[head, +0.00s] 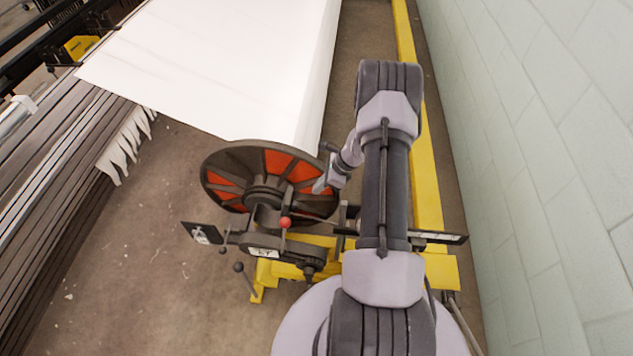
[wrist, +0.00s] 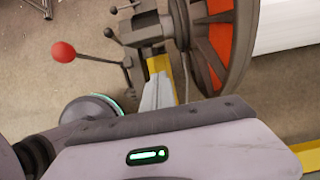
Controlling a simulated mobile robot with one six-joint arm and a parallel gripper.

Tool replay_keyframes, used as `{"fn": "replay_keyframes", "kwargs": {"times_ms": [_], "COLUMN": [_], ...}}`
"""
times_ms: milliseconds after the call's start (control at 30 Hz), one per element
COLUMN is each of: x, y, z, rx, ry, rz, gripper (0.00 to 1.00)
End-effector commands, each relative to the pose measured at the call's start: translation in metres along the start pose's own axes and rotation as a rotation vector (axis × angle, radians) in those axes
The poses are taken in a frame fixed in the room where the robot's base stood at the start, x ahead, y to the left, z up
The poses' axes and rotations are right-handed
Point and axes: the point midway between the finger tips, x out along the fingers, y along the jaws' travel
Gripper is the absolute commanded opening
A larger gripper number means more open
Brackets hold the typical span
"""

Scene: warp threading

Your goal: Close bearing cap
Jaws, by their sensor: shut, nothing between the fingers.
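The dark bearing assembly (head: 290,257) stands on a yellow stand in front of the beam's spoked flange (head: 212,172). I cannot clearly tell the cap from its housing, or whether it is open. A red ball knob (head: 285,222) stands upright on a thin lever at the assembly. In the wrist view the red knob (wrist: 63,52) is at the upper left, with its rod running right. My gripper (head: 319,187) is in front of the flange's right side, above and right of the red knob and apart from it. It is shut and empty; its slim grey fingers (wrist: 157,92) show in the wrist view.
A white sheet-covered beam (head: 230,60) extends behind the flange. Black-knobbed levers (head: 238,267) stick out at lower left. The yellow frame (head: 427,150) and a pale block wall (head: 540,150) bound the right. Bare floor (head: 130,250) lies left.

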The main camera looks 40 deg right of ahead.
Motion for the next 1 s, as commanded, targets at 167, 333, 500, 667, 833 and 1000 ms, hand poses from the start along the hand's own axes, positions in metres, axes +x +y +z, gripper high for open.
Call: {"fn": "replay_keyframes", "kwargs": {"times_ms": [167,333,500,667,833,1000], "x": [0.044,0.052,0.053,0.053,0.053,0.050], "y": [0.001,0.000,0.000,0.000,0.000,0.001], "z": [-0.002,0.023,0.037,0.040,0.040,0.040], "rx": [-0.003,-0.006,-0.005,-0.004,-0.004,-0.005], "ry": [0.001,0.000,0.000,0.000,0.001,0.017], "rz": [0.002,0.000,0.000,0.000,0.000,0.000], "gripper": [0.00,0.00,0.00,0.00,0.00,0.00]}}
